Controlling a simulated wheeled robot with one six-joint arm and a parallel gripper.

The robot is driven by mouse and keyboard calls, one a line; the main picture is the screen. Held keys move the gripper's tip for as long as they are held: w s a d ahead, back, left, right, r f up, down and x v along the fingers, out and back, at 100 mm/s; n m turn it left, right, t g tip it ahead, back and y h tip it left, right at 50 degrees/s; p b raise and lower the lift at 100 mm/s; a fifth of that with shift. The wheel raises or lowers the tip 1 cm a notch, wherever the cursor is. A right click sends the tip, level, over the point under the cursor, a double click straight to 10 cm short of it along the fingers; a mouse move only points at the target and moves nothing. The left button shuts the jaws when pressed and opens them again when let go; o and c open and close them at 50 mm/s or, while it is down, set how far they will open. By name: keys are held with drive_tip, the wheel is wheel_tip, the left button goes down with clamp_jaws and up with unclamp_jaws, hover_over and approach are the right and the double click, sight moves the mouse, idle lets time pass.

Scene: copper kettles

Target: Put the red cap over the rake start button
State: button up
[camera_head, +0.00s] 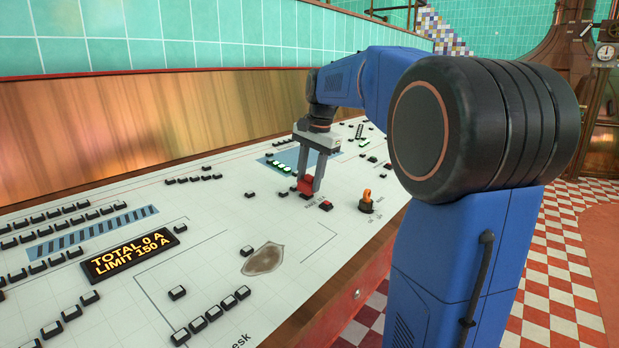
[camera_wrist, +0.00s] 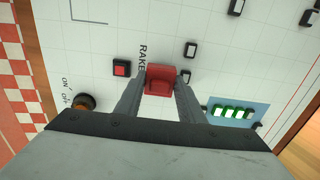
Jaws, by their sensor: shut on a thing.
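The red cap (camera_head: 305,186) is held between the fingertips of my gripper (camera_head: 309,180), low over the white desk panel. In the wrist view the red cap (camera_wrist: 160,80) sits between both fingers of my gripper (camera_wrist: 160,90). A small red button in a black frame (camera_wrist: 122,68) is uncovered, to the left of the cap; it also shows in the head view (camera_head: 326,205). The printed word RAKE lies between that button and the cap, partly hidden. I cannot tell whether the cap touches the panel or what is under it.
An orange switch on a black base (camera_head: 367,201) marked ON and OFF stands right of the red button. Small black-framed buttons (camera_wrist: 190,50) lie near the cap. A lit row of green buttons (camera_wrist: 232,112) is close by. An amber display (camera_head: 132,253) reads TOTAL 0 A, LIMIT 150 A.

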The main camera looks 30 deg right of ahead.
drive_tip(key=shift+w+f, duration=0.2)
drive_tip(key=shift+f, duration=0.75)
idle(0.6)
drive_tip(key=o, duration=1.1)
drive_tip(key=shift+r, duration=0.1)
drive_tip(key=shift+s+d+r, duration=0.1)
drive_tip(key=shift+s+r, duration=0.15)
drive_tip(key=shift+r, duration=1)
drive_tip(key=shift+s+d+r, duration=0.1)
drive_tip(key=shift+s+r, duration=0.15)
drive_tip(key=shift+r, duration=1.05)
drive_tip(key=shift+s+r, duration=0.25)
drive_tip(key=shift+r, duration=1)
drive_tip(key=shift+s, duration=0.1)
